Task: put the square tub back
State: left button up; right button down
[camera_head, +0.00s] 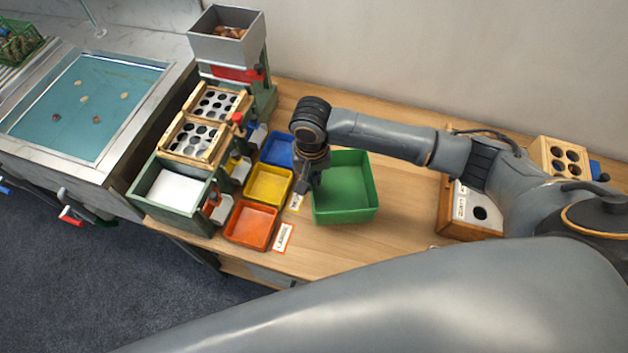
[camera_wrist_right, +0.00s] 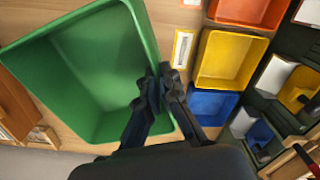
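The square tub is a green, open, empty tub (camera_head: 352,194) at the middle of the wooden table; it also fills the left of the right wrist view (camera_wrist_right: 85,75). My right gripper (camera_head: 310,190) is at the tub's left wall, pointing down. In the right wrist view its fingers (camera_wrist_right: 157,82) are close together with the tub's rim between them, one inside and one outside, so it looks shut on the wall. The tub looks upright; whether its base touches the table is hard to tell. My left gripper is not in view.
Blue (camera_head: 279,149), yellow (camera_head: 268,185) and orange (camera_head: 251,225) trays stand left of the tub, beside the sorting machine (camera_head: 172,190). A wooden box with a hole (camera_head: 470,212) stands to the right. Bare table lies between the tub and that box.

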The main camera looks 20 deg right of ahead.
jog(key=w+f, duration=0.1)
jog(key=w+d+f, duration=0.1)
jog(key=f, duration=0.1)
jog(key=shift+w+d, duration=0.1)
jog(key=shift+w, duration=0.1)
notch_tip(320, 180, down, 4)
jog(key=shift+w+r+p, duration=0.1)
jog(key=shift+r+p, duration=0.15)
jog(key=shift+p, duration=0.2)
jog(key=c, duration=1.5)
grip_release()
notch_tip(320, 180, up, 12)
jog(key=shift+d+b, duration=0.1)
jog(key=shift+b, duration=0.55)
jog(key=shift+f, duration=0.1)
